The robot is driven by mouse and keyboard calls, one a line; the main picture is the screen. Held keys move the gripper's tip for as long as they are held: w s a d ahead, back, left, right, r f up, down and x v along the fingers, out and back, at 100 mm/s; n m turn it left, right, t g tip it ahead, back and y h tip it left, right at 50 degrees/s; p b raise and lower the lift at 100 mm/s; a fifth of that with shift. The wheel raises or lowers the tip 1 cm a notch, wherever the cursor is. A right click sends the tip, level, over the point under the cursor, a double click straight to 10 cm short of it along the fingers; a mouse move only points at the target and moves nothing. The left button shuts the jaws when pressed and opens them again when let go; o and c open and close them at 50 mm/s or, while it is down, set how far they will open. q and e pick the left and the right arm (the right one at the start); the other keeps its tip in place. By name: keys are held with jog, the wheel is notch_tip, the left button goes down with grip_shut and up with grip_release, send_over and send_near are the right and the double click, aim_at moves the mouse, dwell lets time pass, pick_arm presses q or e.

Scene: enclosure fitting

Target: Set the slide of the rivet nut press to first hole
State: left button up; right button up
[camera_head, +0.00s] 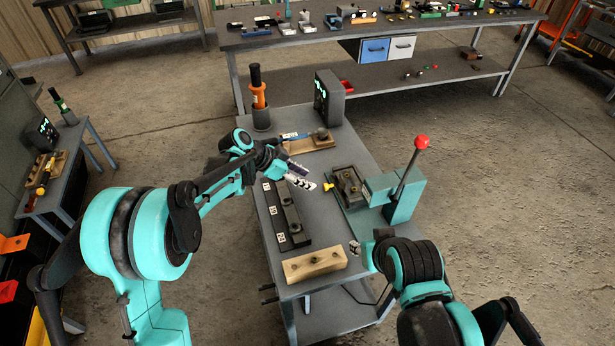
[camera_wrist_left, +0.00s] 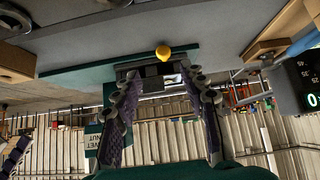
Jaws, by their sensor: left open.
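The rivet nut press (camera_head: 406,195) is a teal machine with a red-ball lever, on the right side of the grey table. Its dark slide fixture (camera_head: 348,190) faces left, with a small yellow knob (camera_head: 328,187) on its near-left side. My left gripper (camera_head: 307,177) is open and empty, just left of the knob and apart from it. In the left wrist view the knob (camera_wrist_left: 163,52) appears beyond the spread fingers (camera_wrist_left: 160,85), roughly centred between them. The holes of the slide cannot be made out. My right gripper (camera_head: 356,248) shows only partly near the press's front; its jaws cannot be read.
A dark rail with numbered labels (camera_head: 271,208) lies left of the press. A wooden block (camera_head: 314,264) sits at the front, another (camera_head: 312,145) behind. An orange-handled tool in a cup (camera_head: 259,98) and a display box (camera_head: 328,98) stand at the back.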

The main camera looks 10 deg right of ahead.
aim_at(324, 186)
pick_arm(q)
jog(key=shift+w+d+f+m, duration=0.3)
jog(key=shift+w+f, duration=0.25)
jog(key=shift+f, duration=0.1)
jog(key=b+x, duration=0.2)
jog(key=x, duration=0.5)
jog(key=shift+s+d+f, duration=0.1)
jog(key=shift+d+f, duration=0.05)
jog(key=shift+d, duration=0.2)
grip_shut()
